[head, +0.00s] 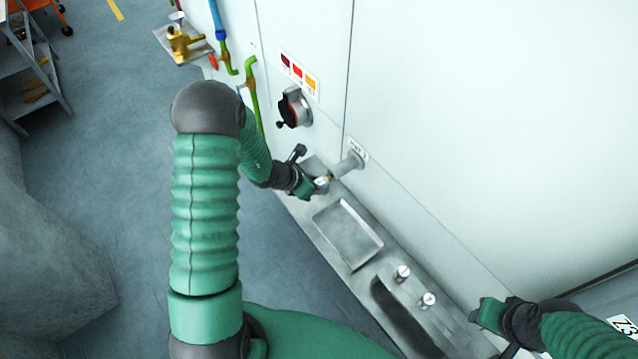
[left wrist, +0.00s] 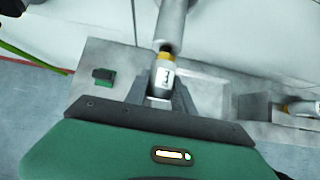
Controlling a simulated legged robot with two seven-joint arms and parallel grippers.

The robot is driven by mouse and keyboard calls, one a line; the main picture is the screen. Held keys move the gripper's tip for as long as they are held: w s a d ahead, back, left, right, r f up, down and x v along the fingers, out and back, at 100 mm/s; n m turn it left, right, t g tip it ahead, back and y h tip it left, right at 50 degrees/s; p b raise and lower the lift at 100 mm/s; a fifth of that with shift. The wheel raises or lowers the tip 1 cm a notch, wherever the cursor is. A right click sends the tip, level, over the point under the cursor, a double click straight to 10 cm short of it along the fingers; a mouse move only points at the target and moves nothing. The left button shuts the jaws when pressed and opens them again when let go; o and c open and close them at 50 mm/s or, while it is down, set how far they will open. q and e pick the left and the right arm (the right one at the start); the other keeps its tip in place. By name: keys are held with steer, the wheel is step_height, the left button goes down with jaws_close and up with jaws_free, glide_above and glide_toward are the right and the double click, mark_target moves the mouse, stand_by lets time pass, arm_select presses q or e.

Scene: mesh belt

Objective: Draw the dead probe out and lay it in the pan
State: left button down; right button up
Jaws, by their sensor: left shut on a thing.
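The probe (left wrist: 163,76) has a white label and a yellow-orange band, and its far end meets a grey sleeve (left wrist: 171,28). In the head view that sleeve (head: 348,165) sticks out of the pale wall under a small label. My left gripper (head: 318,186) is shut on the probe's near end; in the left wrist view its fingers (left wrist: 160,97) lie on either side of it. How deep the probe sits is hidden. The shallow metal pan (head: 368,259) is on the ledge below and looks empty. My right gripper (head: 487,313) is at the lower right, its jaw gap unclear.
A red-and-black dial (head: 294,108) and green pipes (head: 252,95) are on the wall, left of the sleeve. A stepped metal stand (head: 35,85) is at far left.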

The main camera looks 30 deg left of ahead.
arm_select(q)
steer(key=shift+s+a+f, duration=0.15)
steer(key=shift+s+a, duration=0.05)
steer(key=shift+s, duration=0.4)
steer(key=s+a+b, duration=0.3)
steer(key=s+a, duration=0.1)
steer(key=s, duration=0.6)
steer(key=shift+a+f, duration=0.15)
steer(key=shift+a, duration=0.1)
stand_by(0.3)
